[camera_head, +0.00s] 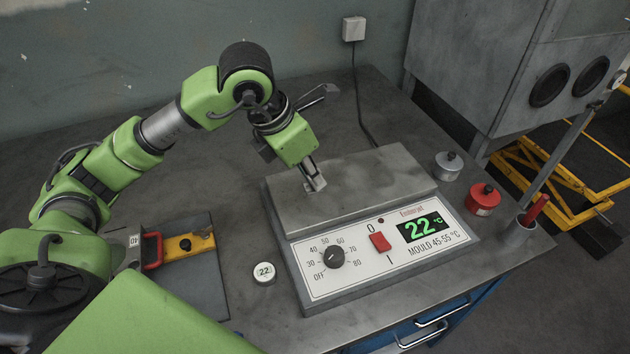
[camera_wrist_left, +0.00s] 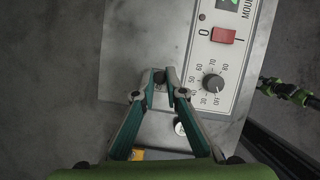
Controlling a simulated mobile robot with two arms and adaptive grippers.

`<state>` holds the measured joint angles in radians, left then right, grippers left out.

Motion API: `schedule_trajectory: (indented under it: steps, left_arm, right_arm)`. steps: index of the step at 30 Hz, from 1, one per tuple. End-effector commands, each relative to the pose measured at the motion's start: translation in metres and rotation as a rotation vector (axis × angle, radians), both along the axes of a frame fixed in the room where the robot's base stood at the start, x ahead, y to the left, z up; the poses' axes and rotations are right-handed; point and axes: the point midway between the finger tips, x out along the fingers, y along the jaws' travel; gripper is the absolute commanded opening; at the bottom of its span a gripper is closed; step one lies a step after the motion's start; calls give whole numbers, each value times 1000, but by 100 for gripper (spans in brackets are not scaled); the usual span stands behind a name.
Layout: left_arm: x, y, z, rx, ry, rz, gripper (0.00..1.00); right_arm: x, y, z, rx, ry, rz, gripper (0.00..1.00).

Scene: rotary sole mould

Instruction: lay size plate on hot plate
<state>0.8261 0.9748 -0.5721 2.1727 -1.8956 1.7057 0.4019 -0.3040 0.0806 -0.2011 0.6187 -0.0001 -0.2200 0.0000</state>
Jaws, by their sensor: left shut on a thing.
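My left gripper (camera_head: 316,186) reaches over the hot plate and is shut on a small grey piece, which I take for the size plate (camera_wrist_left: 160,77); the fingers hide most of it. The hot plate (camera_head: 375,183) is a grey metal block with a sloped control panel. The held piece is at or just above its top surface, towards the left; I cannot tell whether it touches. The panel reads 22 °C in green. In the left wrist view the fingertips meet over the hot plate's bare top (camera_wrist_left: 140,45). My right gripper cannot be made out clearly.
A round white disc marked 22 (camera_head: 264,272) lies left of the hot plate. A dark mat (camera_head: 205,285) holds a yellow-and-black tool (camera_head: 190,245). A grey pot (camera_head: 448,165), a red pot (camera_head: 483,198) and a cup with a red stick (camera_head: 524,222) stand right.

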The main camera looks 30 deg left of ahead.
Motion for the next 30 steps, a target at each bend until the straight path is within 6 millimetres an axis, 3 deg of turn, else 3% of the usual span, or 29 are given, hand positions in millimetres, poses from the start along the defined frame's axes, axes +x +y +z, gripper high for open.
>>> schedule_trajectory:
  steps: [11, 18, 29, 30]
  left_arm:
    - [26, 11, -34, -2, 2, 1, 0]
    - [25, 10, -61, -1, 1, -2, 0]
    - [26, 10, -66, -2, -2, -1, 0]
    - [26, 10, -66, -1, -1, -1, 17]
  right_arm:
    - [3, -2, 10, -1, -3, -1, 40]
    - [5, -1, 24, -2, -6, -1, 40]
    - [5, -1, 18, -1, -6, -2, 40]
    - [5, -1, 19, -1, -6, -2, 40]
